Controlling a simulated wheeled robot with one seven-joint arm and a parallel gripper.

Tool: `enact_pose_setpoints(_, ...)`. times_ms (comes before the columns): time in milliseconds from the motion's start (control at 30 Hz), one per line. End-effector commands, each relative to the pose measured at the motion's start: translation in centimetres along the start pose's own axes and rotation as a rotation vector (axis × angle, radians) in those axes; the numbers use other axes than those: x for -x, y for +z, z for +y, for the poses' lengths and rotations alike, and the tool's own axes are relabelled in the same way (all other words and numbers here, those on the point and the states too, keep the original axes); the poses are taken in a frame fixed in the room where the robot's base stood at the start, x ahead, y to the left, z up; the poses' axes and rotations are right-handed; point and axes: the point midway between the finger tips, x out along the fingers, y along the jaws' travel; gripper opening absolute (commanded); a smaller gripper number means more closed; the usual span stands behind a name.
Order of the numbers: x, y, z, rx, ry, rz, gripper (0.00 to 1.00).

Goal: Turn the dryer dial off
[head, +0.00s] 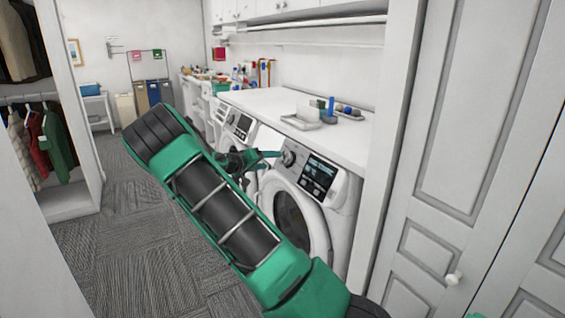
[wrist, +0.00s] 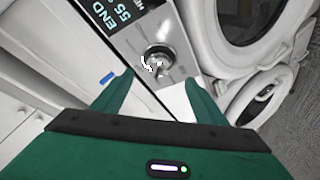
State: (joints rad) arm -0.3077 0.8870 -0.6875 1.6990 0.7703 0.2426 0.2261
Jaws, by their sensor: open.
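The dryer dial (wrist: 158,60) is a round silver knob on the grey control panel, beside a dark display (wrist: 115,10) with lit text. In the head view the dial (head: 289,158) sits left of the display on the nearest white front-loading machine (head: 335,215). My green gripper (wrist: 150,98) is open, with its two fingers apart and the dial beyond and between their tips in the wrist view. In the head view my gripper (head: 272,154) is just left of the dial. I cannot tell whether either finger touches it.
More machines (head: 238,125) stand in a row behind. A white countertop (head: 270,105) above carries a tray (head: 308,118) and small items. A white cabinet door (head: 460,110) stands on the right. Carpeted floor (head: 110,240) is open on the left, beside a clothes closet (head: 40,140).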

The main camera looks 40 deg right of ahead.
Motion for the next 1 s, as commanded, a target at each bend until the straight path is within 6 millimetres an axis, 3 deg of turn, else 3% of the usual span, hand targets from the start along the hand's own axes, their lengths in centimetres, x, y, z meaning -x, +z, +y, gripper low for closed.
enact_pose_setpoints(500, -8.3, 0.1, 0.1, 0.000, 0.001, -0.003, 0.66)
enact_pose_setpoints(700, -9.7, 0.1, 0.1, 0.001, 0.000, -0.003, 0.66)
enact_pose_setpoints(1000, -9.8, 0.1, 0.0, 0.000, -0.001, -0.003, 0.66)
